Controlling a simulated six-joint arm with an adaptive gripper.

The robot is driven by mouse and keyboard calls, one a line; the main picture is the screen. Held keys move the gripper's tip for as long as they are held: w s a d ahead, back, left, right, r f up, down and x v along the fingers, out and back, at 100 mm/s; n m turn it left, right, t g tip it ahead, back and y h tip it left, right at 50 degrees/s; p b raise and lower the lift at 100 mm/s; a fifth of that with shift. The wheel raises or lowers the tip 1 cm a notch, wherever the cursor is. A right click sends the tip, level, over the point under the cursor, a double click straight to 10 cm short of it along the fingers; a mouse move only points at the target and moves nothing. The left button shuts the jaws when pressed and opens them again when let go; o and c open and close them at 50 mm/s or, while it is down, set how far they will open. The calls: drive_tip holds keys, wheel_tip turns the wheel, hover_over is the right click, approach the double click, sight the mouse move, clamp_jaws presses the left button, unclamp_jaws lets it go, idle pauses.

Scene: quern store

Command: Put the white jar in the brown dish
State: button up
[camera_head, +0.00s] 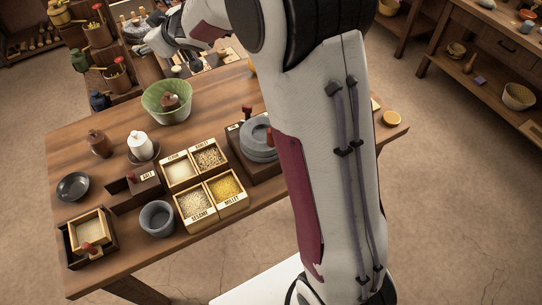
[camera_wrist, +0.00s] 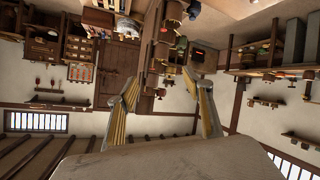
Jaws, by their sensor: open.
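The white jar (camera_head: 139,143) is upright on the left half of the wooden table in the head view. Its lower part appears to sit inside the brown dish (camera_head: 150,157), whose rim shows around its base. My gripper (camera_wrist: 160,82) is open and empty in the wrist view, its two yellowish fingers wide apart. It is away from the jar, raised toward the far side of the table, with the wrist view facing the room. The jar and dish cannot be made out in the wrist view.
Near the jar are a brown jar (camera_head: 99,143), a green bowl (camera_head: 152,101), a dark dish (camera_head: 73,186), a grey bowl (camera_head: 157,218), labelled grain boxes (camera_head: 212,187) and a quern stone (camera_head: 259,141). My arm hides the table's right part. Shelves stand around the room.

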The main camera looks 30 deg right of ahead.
drive_tip(key=s+d+r+m+g+h, duration=0.1)
drive_tip(key=s+d+r+m+h, duration=0.3)
drive_tip(key=s, duration=0.5)
drive_tip(key=s+d+r+m+g+h, duration=0.1)
drive_tip(key=s+d+r, duration=0.2)
drive_tip(key=s+d, duration=0.55)
drive_tip(key=s+a+f+g, duration=0.1)
drive_tip(key=s+f, duration=0.1)
drive_tip(key=s, duration=0.7)
drive_tip(key=s+a+f+m+g+y, duration=0.1)
drive_tip(key=s+a+f+g, duration=0.1)
drive_tip(key=s, duration=0.8)
drive_tip(key=s+a+f+m+g, duration=0.1)
drive_tip(key=s+f, duration=0.2)
drive_tip(key=s, duration=0.7)
drive_tip(key=shift+s+a+f+g+y, duration=0.15)
drive_tip(key=shift+a+g+y, duration=0.15)
drive_tip(key=shift+a, duration=0.05)
